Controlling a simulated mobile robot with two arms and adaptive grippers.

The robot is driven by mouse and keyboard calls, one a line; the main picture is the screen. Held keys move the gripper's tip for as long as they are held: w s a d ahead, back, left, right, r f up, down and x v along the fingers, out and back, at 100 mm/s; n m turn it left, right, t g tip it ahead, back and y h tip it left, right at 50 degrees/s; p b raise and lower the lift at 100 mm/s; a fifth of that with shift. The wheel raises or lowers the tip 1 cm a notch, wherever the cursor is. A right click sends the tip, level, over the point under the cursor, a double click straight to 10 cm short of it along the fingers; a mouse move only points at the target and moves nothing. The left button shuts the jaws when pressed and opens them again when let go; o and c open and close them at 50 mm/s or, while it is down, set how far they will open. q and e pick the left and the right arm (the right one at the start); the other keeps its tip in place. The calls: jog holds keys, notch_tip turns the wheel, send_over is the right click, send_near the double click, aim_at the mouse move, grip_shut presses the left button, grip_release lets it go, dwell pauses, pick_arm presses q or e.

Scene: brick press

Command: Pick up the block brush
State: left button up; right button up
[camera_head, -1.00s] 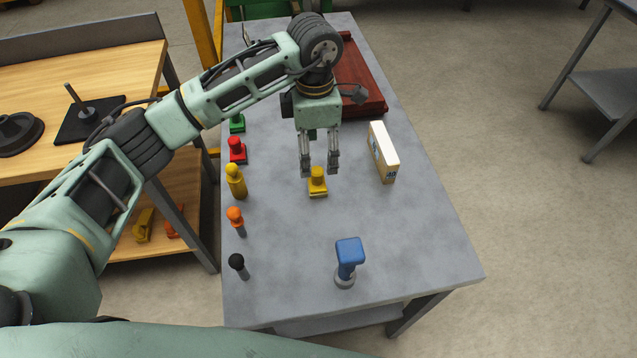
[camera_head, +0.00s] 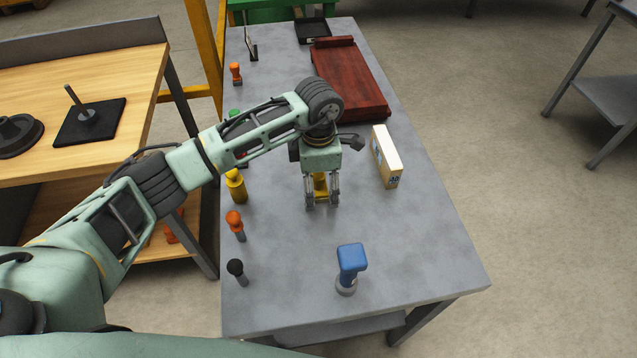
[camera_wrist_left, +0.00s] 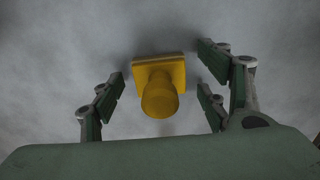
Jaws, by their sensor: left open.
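A yellow piece with a square base and a round upright knob, which I take as the block brush (camera_head: 320,184), stands on the grey table. In the head view it is partly hidden behind my left gripper (camera_head: 322,203). That gripper points down over it, fingers apart. In the left wrist view the yellow block brush (camera_wrist_left: 160,92) stands between the open fingers of the left gripper (camera_wrist_left: 160,80), with gaps on both sides. My right gripper is not in view.
A cream box (camera_head: 386,158) stands to the right of the gripper. A blue-headed tool (camera_head: 351,262) stands nearer the front. Yellow (camera_head: 236,186), orange (camera_head: 236,224) and black (camera_head: 237,270) pieces line the left edge. A dark red board (camera_head: 350,80) lies behind.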

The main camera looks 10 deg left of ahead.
pick_arm(q)
jog(key=shift+f, duration=0.1)
jog(key=shift+c, duration=0.5)
jog(key=c, duration=1.1)
jog(key=shift+c, duration=0.2)
